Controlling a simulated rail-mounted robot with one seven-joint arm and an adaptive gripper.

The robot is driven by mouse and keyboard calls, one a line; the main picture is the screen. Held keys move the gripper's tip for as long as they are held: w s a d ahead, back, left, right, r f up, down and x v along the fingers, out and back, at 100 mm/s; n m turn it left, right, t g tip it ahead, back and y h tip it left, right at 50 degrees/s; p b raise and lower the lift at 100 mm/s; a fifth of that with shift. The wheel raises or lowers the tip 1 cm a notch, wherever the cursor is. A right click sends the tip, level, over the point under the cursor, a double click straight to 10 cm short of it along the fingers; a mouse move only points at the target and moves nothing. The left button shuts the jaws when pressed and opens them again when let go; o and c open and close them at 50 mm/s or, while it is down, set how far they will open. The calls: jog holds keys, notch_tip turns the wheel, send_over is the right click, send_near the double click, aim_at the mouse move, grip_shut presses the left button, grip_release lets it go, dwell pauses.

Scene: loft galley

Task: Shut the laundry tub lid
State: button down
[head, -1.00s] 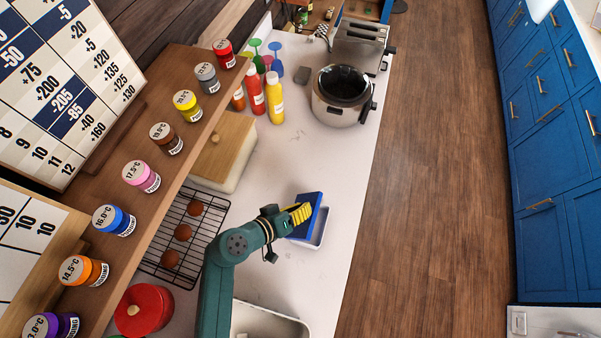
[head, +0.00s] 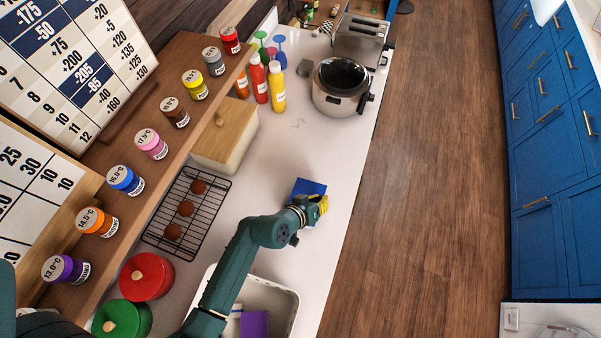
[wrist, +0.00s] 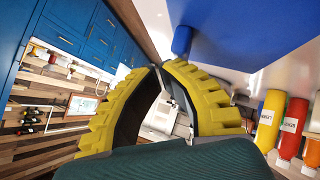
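The laundry tub's blue lid (head: 307,187) is near the counter's front edge in the head view. It looks close to flat there, and I cannot tell whether it is fully shut. The tub's pale body is hidden by the lid and my arm. My gripper (head: 322,204) is at the lid's near right side. In the wrist view, the yellow fingers of my gripper (wrist: 163,66) meet at the tips with nothing visible between them. The blue lid (wrist: 235,30) fills the upper right, with a blue rounded bar (wrist: 182,40) just past the fingertips. Contact is unclear.
A sink (head: 288,300) with a purple item (head: 255,323) lies under my arm. A wire rack (head: 181,236), a red pot (head: 147,276) and a bread box (head: 226,135) stand to the left. A cooker (head: 341,88) is farther back. The counter between is clear.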

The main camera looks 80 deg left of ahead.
jog(key=shift+w+f, duration=0.15)
jog(key=shift+f, duration=0.15)
jog(key=shift+d+f, duration=0.1)
dwell(0.3)
jog(key=shift+s+a+b, duration=0.35)
jog(key=shift+s, duration=0.35)
jog(key=shift+d+r+p, duration=0.15)
jog(key=shift+r+p, duration=0.2)
jog(key=shift+r, duration=0.05)
jog(key=s+d+r+p, duration=0.3)
jog(key=d+r+p, duration=0.3)
jog(key=p, duration=0.1)
jog(key=shift+r, duration=0.2)
